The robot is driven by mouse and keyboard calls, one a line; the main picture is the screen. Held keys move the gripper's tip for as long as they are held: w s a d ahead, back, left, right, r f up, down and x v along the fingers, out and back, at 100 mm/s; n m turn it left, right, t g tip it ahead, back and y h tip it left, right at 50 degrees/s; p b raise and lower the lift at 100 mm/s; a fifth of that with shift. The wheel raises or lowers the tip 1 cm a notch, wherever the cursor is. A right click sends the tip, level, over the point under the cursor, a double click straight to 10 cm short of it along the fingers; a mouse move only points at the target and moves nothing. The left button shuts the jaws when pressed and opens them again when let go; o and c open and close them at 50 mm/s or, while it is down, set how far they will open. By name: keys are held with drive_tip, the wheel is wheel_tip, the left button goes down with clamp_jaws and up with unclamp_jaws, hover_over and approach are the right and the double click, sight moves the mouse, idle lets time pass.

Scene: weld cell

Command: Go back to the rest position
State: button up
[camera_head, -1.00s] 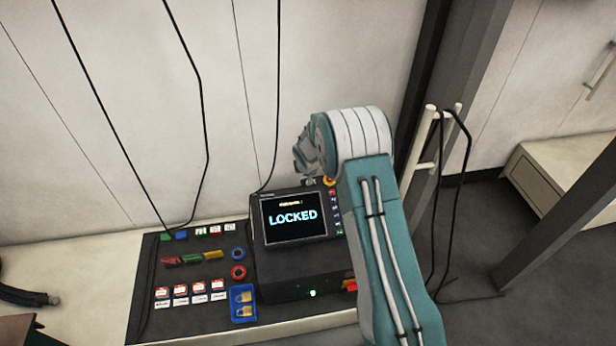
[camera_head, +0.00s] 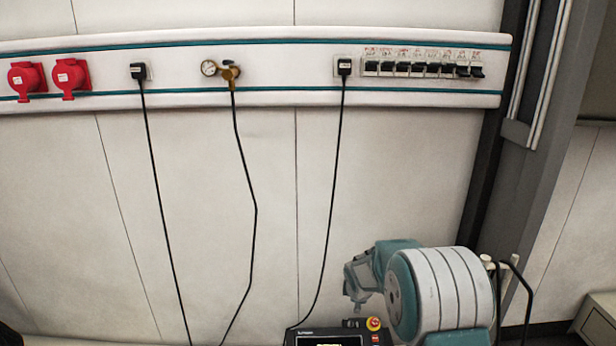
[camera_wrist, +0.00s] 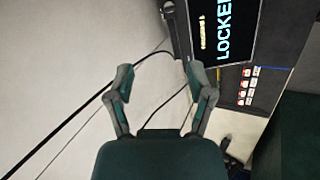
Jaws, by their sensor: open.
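My gripper (camera_wrist: 160,82) is open in the wrist view, its two fingers spread apart with nothing between them. Behind the fingers are the pale wall and thin dark cables. In the head view my gripper (camera_head: 356,280) shows small at the lower right, left of the big arm joint and above the top of the panel (camera_head: 340,339). The panel's screen (camera_wrist: 225,30) reads LOCKED at the top right of the wrist view. Most of the panel is below the head view's edge.
A wall rail (camera_head: 290,95) carries red sockets (camera_head: 70,78), black plugs, a gauge (camera_head: 209,68) and a row of black switches (camera_head: 425,69). Cables (camera_head: 252,205) hang from it down the wall. A dark post (camera_head: 540,170) stands right of my arm.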

drive_tip(key=s+d+r+m, duration=0.2)
drive_tip(key=s+r+m, duration=0.6)
drive_tip(key=s+r, duration=1.1)
drive_tip(key=s+r+m, duration=0.1)
drive_tip(key=s+m, duration=0.2)
drive_tip(key=s, duration=0.7)
drive_tip(key=s+a+r+m+y, duration=0.1)
drive_tip(key=s+m, duration=0.3)
drive_tip(key=s, duration=0.6)
drive_tip(key=shift+s+a+r, duration=0.15)
drive_tip(key=shift+a+r, duration=0.05)
drive_tip(key=shift+r, duration=0.45)
